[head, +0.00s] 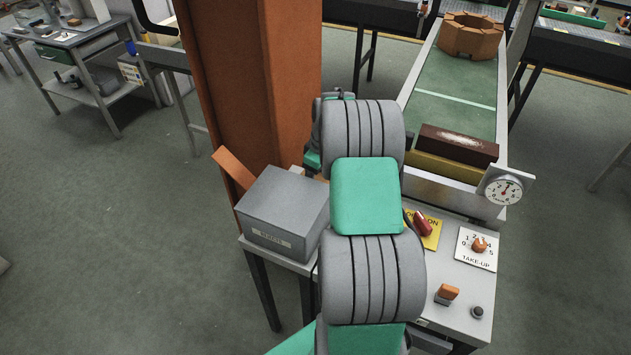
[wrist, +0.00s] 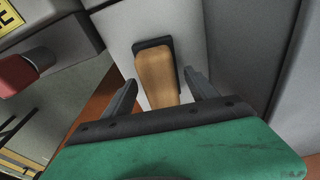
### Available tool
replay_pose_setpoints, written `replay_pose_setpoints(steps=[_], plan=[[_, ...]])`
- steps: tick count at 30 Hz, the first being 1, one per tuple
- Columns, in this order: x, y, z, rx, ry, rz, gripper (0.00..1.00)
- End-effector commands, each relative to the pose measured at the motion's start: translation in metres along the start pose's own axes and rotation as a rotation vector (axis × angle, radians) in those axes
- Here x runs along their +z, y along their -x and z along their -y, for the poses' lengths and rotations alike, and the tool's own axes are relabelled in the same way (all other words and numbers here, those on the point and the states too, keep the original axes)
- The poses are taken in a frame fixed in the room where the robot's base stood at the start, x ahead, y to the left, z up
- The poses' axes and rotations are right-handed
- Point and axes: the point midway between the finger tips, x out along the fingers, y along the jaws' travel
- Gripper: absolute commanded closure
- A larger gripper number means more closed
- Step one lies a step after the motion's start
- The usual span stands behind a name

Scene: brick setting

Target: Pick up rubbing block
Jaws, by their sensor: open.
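A tan block with a dark backing, which looks like the rubbing block (wrist: 157,78), is in the middle of the wrist view against a pale grey surface. My gripper (wrist: 161,79) is open, with one finger on each side of the block. A gap shows between the block and each finger, so it is not gripped.
A grey box (head: 283,212) stands at the table's left by an orange-brown column (head: 250,90). A red knob (head: 420,222) is on the control table, right of my arm; it also shows in the wrist view (wrist: 18,75). A dark brick (head: 457,146) lies on the conveyor.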

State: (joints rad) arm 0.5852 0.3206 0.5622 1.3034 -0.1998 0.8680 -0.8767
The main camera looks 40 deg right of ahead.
Motion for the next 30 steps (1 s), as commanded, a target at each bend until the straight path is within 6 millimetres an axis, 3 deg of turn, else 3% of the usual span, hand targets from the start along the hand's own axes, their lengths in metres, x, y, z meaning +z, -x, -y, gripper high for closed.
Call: replay_pose_setpoints(steps=[23, 30], plan=[[0.0009, -0.0047, 0.0001, 0.000, 0.000, 0.000, 0.33], [0.0009, -0.0047, 0.0001, 0.000, 0.000, 0.000, 0.52]])
